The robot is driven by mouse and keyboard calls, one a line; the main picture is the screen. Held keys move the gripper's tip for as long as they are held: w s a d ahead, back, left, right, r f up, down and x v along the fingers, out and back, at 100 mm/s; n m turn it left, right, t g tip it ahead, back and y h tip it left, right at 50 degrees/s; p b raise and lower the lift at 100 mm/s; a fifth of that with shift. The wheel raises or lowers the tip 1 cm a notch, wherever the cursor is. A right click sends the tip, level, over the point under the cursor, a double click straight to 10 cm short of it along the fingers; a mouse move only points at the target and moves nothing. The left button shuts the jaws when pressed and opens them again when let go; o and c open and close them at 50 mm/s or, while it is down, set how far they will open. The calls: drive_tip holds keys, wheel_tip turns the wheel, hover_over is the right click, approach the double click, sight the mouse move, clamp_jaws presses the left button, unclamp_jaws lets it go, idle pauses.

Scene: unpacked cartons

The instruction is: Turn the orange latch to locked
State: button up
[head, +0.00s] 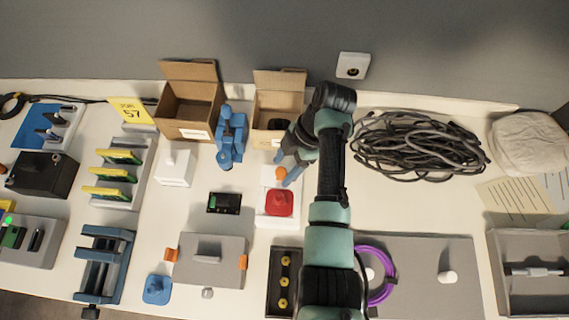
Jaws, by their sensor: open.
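A small orange part (281,173), likely the orange latch, sits on a white base (264,183) just behind a red block (279,203). My gripper (285,168) is over this orange part with its blue-grey fingers open, one to either side of it. I cannot tell whether the fingers touch it. The fingers and arm partly cover the orange part and the white base, so its turned position is unclear. Two other orange pieces, a left one (171,254) and a right one (243,262), sit at the sides of a grey box (212,270).
A blue clamp-like device (230,137) and an open carton (264,134) stand close behind and left of my gripper. A black cable coil (418,146) lies to the right. A small dark device (224,203) lies left of the red block. A purple ring (389,284) is near the front.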

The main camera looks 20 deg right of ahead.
clamp_jaws()
drive_tip(key=shift+r, duration=0.1)
idle(0.4)
drive_tip(key=m+t+p, duration=0.1)
drive_tip(key=m+p, duration=0.1)
drive_tip(key=m, duration=0.1)
drive_tip(key=shift+s+r+p, duration=0.15)
drive_tip(key=shift+p, duration=0.25)
drive_tip(key=m+t+p, duration=0.1)
drive_tip(key=m+p, duration=0.1)
drive_tip(key=m+t+h+p, duration=0.1)
drive_tip(key=m, duration=0.2)
drive_tip(key=shift+s+a+p, duration=0.15)
drive_tip(key=shift+p, duration=0.2)
drive_tip(key=m+h+p, duration=0.1)
drive_tip(key=m, duration=0.2)
drive_tip(key=m+t+p, duration=0.1)
drive_tip(key=m+p, duration=0.1)
drive_tip(key=shift+s+a+m+h, duration=0.1)
drive_tip(key=shift+a+m+h, duration=0.1)
drive_tip(key=shift+m+h, duration=0.2)
drive_tip(key=shift+a+m+t+h+p, duration=0.15)
drive_tip(key=shift+m+h+p, duration=0.3)
drive_tip(key=shift+m, duration=0.6)
drive_tip(key=shift+d+m+t+h+p, duration=0.15)
drive_tip(key=shift+m+h+p, duration=0.25)
drive_tip(key=shift+m, duration=0.65)
drive_tip(key=shift+a+f, duration=0.1)
drive_tip(key=shift+f, duration=0.1)
